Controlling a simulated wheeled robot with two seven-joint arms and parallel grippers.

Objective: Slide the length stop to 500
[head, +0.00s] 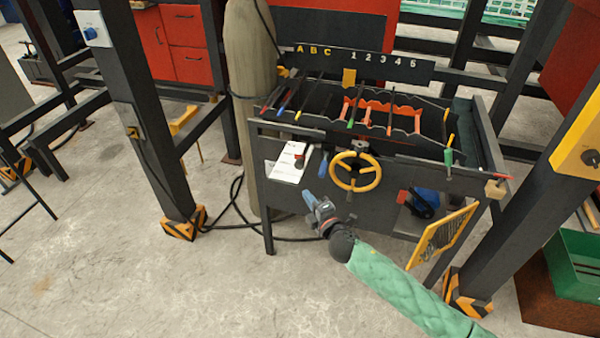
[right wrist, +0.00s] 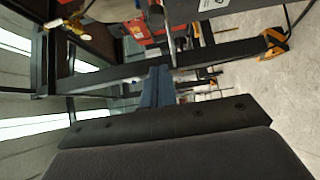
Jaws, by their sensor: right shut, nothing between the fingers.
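The dark bench (head: 284,190) carries a rack of coloured-tipped rods and an orange-red cradle (head: 372,115). A yellow handwheel (head: 355,171) is on its front. A small yellow tab (head: 349,77) sits below the board marked A B C and 1 to 5. No 500 mark is legible, and I cannot tell which part is the length stop. My right gripper (head: 310,199) is in front of the bench, lower left of the handwheel and apart from it. Its blue fingers (right wrist: 156,88) are shut and empty. My left gripper is not in view.
A white sheet (head: 287,163) hangs on the bench front at left. A yellow grid panel (head: 442,235) stands at lower right. Dark posts with striped feet (head: 184,223) flank the bench. A grey cylinder (head: 247,60) stands behind left. The floor at left front is clear.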

